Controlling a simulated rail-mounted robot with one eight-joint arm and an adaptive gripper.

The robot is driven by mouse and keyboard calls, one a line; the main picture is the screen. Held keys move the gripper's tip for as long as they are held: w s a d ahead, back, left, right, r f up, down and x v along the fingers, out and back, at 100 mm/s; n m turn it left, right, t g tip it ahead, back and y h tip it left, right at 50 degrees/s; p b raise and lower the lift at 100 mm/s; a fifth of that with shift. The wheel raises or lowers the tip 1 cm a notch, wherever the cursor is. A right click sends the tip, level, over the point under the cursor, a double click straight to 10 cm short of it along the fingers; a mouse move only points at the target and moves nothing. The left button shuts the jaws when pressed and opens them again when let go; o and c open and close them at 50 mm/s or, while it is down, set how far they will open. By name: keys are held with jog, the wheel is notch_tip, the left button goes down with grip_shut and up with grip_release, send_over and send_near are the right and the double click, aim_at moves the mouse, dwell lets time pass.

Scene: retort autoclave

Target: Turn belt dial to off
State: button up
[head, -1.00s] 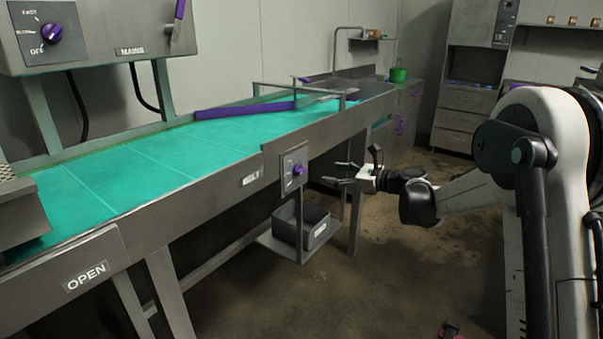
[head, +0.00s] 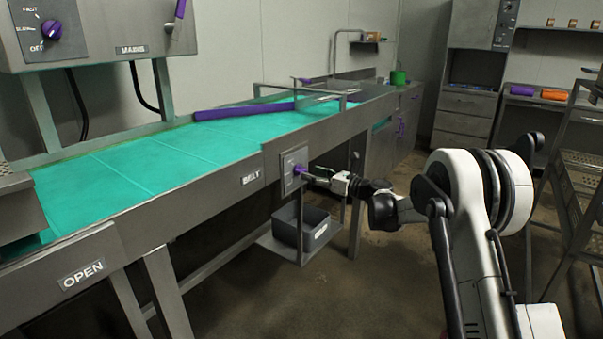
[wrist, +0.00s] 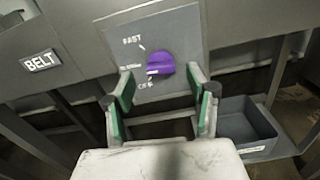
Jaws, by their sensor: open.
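The belt dial is a purple knob (wrist: 160,63) on a grey plate (wrist: 120,30), with FAST above it and two smaller labels below that, the lowest blurred. Its pale pointer mark faces left, toward the lower labels; I cannot tell exactly which one. In the head view the dial (head: 300,170) sits on the conveyor's side, right of the BELT label (head: 251,176). My gripper (wrist: 162,95) is open, its green-padded fingers on either side below the knob in the wrist view. It also shows at the dial in the head view (head: 313,173). Contact cannot be made out.
A grey bin (head: 302,228) stands on a shelf below the dial, near my gripper. The green conveyor belt (head: 150,165) runs above. Another purple dial (head: 51,29) is on the MAINS box at upper left. Open floor lies right of the bin.

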aim_at(301, 170)
jog(key=shift+b+x, duration=0.3)
jog(key=shift+x, duration=2.45)
jog(key=shift+c, duration=0.2)
jog(key=c, duration=1.1)
